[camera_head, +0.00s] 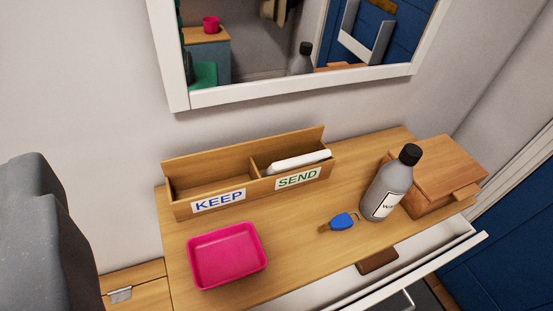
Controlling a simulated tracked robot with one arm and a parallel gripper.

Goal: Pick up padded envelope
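A flat white item (299,161), which may be the padded envelope, lies tilted in the SEND compartment of a wooden two-part organizer (215,167). Its upper part shows above the front wall; its lower part is hidden. The other compartment, labelled KEEP, looks empty. The organizer stands at the back of a wooden tabletop, below a mirror. I do not see my gripper's fingertips, so I cannot tell its place relative to the white item.
A pink tray (227,256), a blue-headed key (343,221), a grey bottle (390,185) with black cap and a wooden box (440,167) stand on the tabletop. An open white drawer (435,262) below holds a brown item (377,261). A dark grey shape (40,240) fills the left edge.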

